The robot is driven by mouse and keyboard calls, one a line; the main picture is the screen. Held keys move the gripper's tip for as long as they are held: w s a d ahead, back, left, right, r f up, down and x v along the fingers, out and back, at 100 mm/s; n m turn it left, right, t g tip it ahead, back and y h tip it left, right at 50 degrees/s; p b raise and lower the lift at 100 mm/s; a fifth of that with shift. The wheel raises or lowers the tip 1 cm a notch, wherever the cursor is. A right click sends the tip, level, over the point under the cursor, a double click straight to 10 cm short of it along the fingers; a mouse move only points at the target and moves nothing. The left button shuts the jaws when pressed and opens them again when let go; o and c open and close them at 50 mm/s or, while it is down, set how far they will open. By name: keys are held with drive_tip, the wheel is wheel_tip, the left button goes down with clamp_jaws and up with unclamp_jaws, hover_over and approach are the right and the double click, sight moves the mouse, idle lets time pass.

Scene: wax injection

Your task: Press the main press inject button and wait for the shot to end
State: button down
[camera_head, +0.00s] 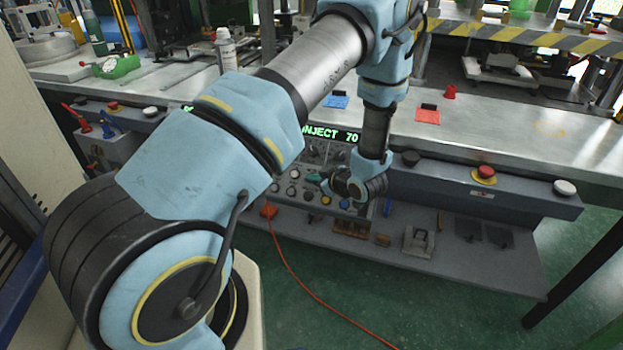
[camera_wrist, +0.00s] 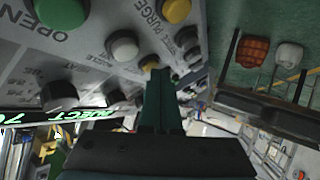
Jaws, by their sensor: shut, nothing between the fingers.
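The press control panel (camera_head: 300,190) is on the front of the bench in the head view, with several round buttons. Its green display (camera_head: 338,136) reads "INJECT 70"; part of it also shows in the wrist view (camera_wrist: 80,139). My gripper (camera_head: 316,178) is in front of the panel, its green fingers shut and empty. In the wrist view the fingertips (camera_wrist: 160,75) are at the panel, close beside a small yellow button (camera_wrist: 150,62). I cannot tell whether they touch it, and no inject label is readable there. A white button (camera_wrist: 124,46) is to the left.
On the bench edge are a red mushroom button (camera_head: 486,171) on a yellow base and a white button (camera_head: 565,187). A lower shelf (camera_head: 490,262) holds small metal and wooden parts. An orange cable (camera_head: 290,270) runs over the green floor. A spray can (camera_head: 225,50) stands on the bench.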

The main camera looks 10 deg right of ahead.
drive_tip(key=shift+s+r, duration=0.1)
drive_tip(key=shift+s+a+r+p, duration=0.3)
drive_tip(key=shift+s+r+p, duration=0.15)
drive_tip(key=shift+s, duration=0.05)
drive_tip(key=shift+r, duration=0.1)
drive_tip(key=s+r, duration=0.1)
drive_tip(key=s+a+r+p, duration=0.1)
drive_tip(key=s+r+p, duration=0.1)
drive_tip(key=shift+s+a, duration=0.15)
drive_tip(key=shift+a, duration=0.25)
idle(0.4)
idle(0.5)
